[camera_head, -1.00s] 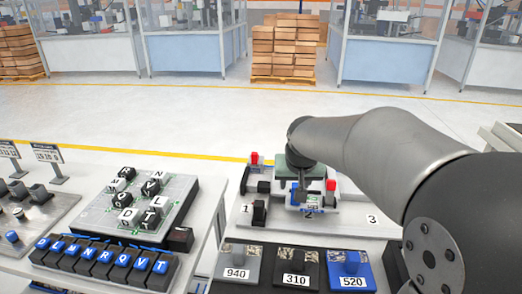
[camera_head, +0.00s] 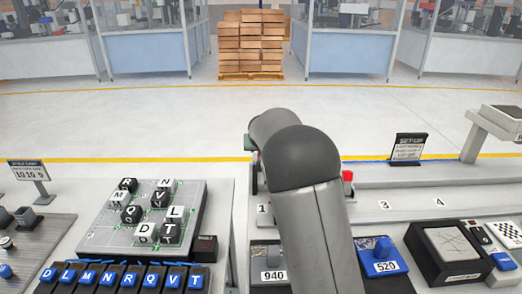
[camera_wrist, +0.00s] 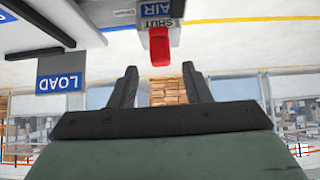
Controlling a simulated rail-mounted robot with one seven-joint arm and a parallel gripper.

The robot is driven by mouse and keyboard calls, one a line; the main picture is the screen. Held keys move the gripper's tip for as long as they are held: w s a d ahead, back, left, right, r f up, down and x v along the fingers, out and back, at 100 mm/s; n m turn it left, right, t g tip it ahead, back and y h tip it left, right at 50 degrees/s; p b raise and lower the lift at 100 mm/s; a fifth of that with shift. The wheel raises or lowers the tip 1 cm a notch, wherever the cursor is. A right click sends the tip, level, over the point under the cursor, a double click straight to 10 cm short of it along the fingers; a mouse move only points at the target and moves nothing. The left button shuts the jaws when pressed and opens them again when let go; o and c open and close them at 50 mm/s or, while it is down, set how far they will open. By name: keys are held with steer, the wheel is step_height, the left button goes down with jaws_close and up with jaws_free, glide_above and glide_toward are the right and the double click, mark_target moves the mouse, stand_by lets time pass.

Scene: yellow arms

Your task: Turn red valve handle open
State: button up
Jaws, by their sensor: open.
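In the wrist view, a red handle (camera_wrist: 159,47) sits on a grey block (camera_wrist: 161,15) with labels reading AIR and SHUT. My gripper (camera_wrist: 160,67) is open and empty. Its two dark fingers point toward the handle, one to each side of its line, with the handle just beyond the tips and apart from them. In the head view, my arm hides the fingers and most of the fixture. One red part (camera_head: 347,176) shows right of my arm; I cannot tell whether it is the same handle.
A blue LOAD sign (camera_wrist: 60,72) and a dark bar (camera_wrist: 40,23) are at the left in the wrist view. In the head view, a lettered-cube board (camera_head: 145,222) stands left and a black box (camera_head: 455,250) right. A SET-UP sign (camera_head: 408,148) stands behind.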

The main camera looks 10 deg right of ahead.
steer(key=shift+x, duration=2.15)
jaws_close()
